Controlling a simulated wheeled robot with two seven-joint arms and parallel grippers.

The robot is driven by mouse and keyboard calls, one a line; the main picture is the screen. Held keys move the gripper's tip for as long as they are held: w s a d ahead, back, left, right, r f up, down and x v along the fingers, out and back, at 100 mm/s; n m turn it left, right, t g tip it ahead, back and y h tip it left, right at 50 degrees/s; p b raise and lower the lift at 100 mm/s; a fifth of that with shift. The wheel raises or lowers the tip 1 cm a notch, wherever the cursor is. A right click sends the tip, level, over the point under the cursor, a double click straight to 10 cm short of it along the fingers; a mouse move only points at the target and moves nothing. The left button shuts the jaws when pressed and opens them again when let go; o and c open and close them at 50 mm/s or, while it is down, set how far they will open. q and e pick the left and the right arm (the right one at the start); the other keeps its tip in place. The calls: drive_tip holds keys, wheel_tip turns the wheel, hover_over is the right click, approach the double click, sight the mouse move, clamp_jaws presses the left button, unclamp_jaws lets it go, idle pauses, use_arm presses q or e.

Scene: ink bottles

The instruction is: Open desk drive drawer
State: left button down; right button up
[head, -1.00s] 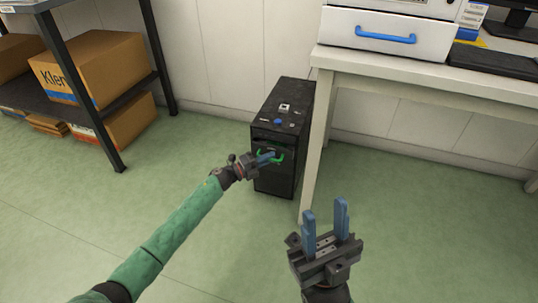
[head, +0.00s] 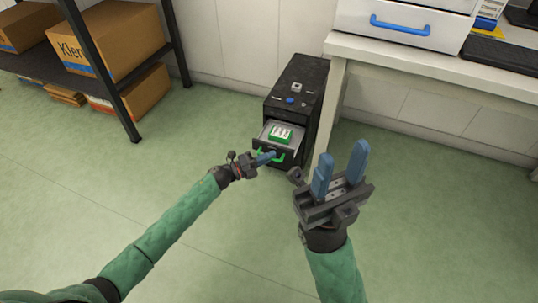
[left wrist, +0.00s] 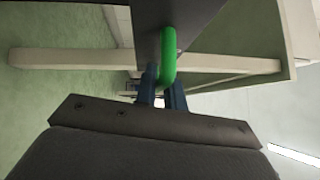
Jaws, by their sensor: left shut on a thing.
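The desk drive (head: 297,80) is a black box on the floor beside the white desk. Its drawer (head: 291,147) is pulled out toward me, with a green item (head: 279,134) with white parts inside it. A green handle (head: 281,156) is on the drawer's front; it also shows large in the left wrist view (left wrist: 169,58). My left gripper (head: 266,157) is shut on the handle, its blue fingers around it in the left wrist view (left wrist: 160,92). My right gripper (head: 340,168) is open and empty, raised in front of the desk, to the right of the drawer.
A white desk (head: 400,63) stands to the right, with a blue-handled drawer unit (head: 400,27) and a keyboard (head: 490,49) on it. A dark shelf (head: 113,92) with cardboard boxes (head: 105,40) stands at the left. The green floor in front is clear.

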use_arm(q)
drive_tip(key=c, duration=1.5)
unclamp_jaws()
drive_tip(key=shift+a, duration=0.1)
drive_tip(key=p+v, duration=0.1)
drive_tip(key=v, duration=0.6)
drive_tip(key=shift+s+a+f+p, duration=0.1)
drive_tip(key=shift+s+a+p, duration=0.05)
drive_tip(key=shift+a+p, duration=0.2)
